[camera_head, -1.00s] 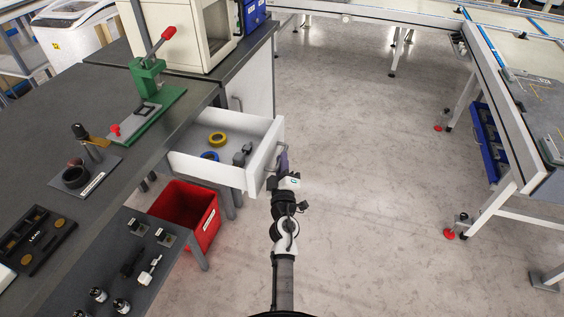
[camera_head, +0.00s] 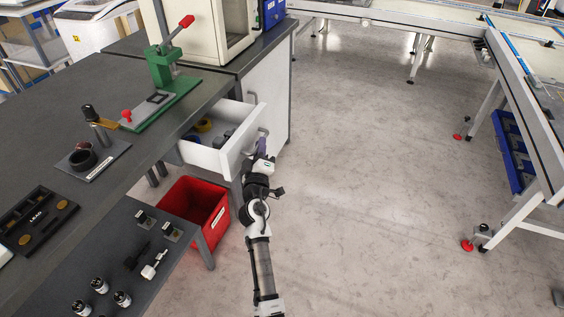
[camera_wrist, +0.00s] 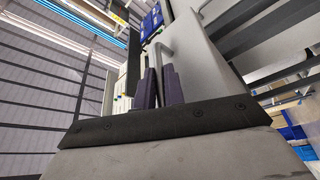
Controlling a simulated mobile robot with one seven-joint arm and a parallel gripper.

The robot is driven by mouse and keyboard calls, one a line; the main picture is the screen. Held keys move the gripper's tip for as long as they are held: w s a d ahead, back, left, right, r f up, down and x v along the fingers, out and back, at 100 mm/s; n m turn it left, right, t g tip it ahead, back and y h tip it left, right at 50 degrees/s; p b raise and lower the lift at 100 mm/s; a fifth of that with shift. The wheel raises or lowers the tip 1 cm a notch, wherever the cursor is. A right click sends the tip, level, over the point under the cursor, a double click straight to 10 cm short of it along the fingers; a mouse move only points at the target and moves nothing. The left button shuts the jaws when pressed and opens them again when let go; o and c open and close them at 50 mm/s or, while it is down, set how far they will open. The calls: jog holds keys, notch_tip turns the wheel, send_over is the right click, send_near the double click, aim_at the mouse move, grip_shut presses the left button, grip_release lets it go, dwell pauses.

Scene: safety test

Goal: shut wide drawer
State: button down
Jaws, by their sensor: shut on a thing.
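The wide drawer (camera_head: 213,157) is white and sits under the dark bench top, pulled part way out. In the wrist view the purple fingers (camera_wrist: 158,88) stand close together by the grey handle bar (camera_wrist: 163,50), beside the white drawer front (camera_wrist: 200,70). The exact contact is partly hidden.
A red bin (camera_head: 200,215) stands on the floor below the drawer. The bench top (camera_head: 60,120) holds a green press (camera_head: 163,75). A lower dark shelf (camera_head: 110,260) carries small parts. The floor (camera_head: 370,180) to the right is clear.

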aim_at(217, 137)
jog(key=w+a+b, duration=0.1)
jog(key=a+b, duration=0.2)
jog(key=a, duration=0.1)
jog(key=w+a+b, duration=0.2)
jog(key=a, duration=0.2)
jog(key=w+a+b, duration=0.1)
jog(key=a+b, duration=0.2)
jog(key=a, duration=0.1)
jog(key=shift+w+a+f+b, duration=0.1)
jog(key=shift+w+a+b, duration=0.1)
jog(key=shift+a+b, duration=0.15)
jog(key=shift+w+a+b, duration=0.25)
jog(key=shift+a+b, duration=0.2)
jog(key=shift+a, duration=0.2)
jog(key=shift+a+r, duration=0.25)
jog(key=shift+a, duration=0.1)
jog(key=c, duration=1.5)
grip_release()
jog(key=shift+w+a+f, duration=0.1)
jog(key=shift+s+f, duration=0.1)
jog(key=shift+s, duration=0.1)
